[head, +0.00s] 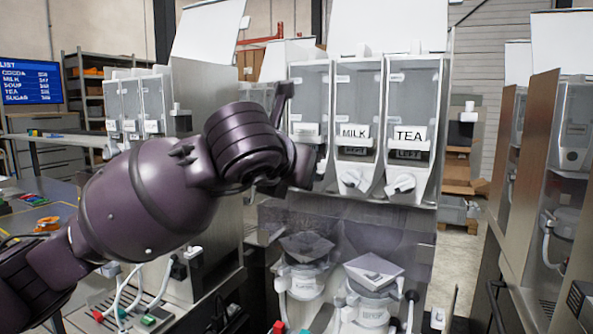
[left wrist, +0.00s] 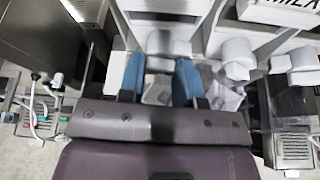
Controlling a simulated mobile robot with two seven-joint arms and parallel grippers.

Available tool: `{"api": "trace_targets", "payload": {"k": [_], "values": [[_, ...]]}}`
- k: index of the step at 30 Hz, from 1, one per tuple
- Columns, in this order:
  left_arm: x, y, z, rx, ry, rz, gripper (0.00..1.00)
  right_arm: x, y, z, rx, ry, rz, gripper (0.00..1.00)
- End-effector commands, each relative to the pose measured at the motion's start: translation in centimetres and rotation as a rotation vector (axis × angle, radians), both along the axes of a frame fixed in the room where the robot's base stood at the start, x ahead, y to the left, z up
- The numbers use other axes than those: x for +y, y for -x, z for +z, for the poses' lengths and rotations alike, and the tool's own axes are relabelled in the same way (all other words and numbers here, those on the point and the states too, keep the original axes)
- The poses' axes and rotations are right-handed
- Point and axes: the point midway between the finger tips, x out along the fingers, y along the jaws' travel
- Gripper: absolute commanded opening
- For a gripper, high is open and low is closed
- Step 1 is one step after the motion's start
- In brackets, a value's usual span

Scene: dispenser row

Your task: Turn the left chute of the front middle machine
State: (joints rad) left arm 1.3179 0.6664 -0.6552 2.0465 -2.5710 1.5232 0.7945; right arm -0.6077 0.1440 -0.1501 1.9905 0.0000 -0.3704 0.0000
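The front middle machine (head: 385,105) has three clear canisters side by side; the middle one is labelled MILK (head: 354,131) and the right one TEA (head: 410,134). The left canister (head: 308,92) has its label and chute mostly hidden behind my left arm in the head view. In the left wrist view its white left chute (left wrist: 166,44) lies just beyond my left gripper (left wrist: 160,75). The two blue fingers are apart, one toward each side of that chute; I cannot tell whether they touch it. The milk chute (left wrist: 237,52) is to the right. My right gripper is not in view.
Below the canisters sit white mixing bowls (head: 372,275) in the machine's open front. Another machine (head: 140,105) stands to the left with hoses, and one more (head: 565,150) at the right. A workbench (head: 40,205) is at far left. A floor gap lies right of the middle machine.

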Motion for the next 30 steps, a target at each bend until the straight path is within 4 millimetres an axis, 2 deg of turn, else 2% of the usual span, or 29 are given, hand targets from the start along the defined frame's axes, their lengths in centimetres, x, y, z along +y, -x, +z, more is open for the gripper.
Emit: {"api": "trace_targets", "payload": {"k": [11, 18, 30], "values": [[0.0, -0.1, -0.2, 0.025, 0.056, -0.001, 0.08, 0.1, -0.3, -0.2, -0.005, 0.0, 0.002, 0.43], [0.2, -0.2, -0.2, 0.084, 0.201, -0.003, 0.08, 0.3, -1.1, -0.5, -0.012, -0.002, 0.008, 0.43], [0.5, -0.2, -0.1, 0.189, 0.458, -0.001, 0.08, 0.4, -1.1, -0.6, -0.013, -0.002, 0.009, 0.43]]}}
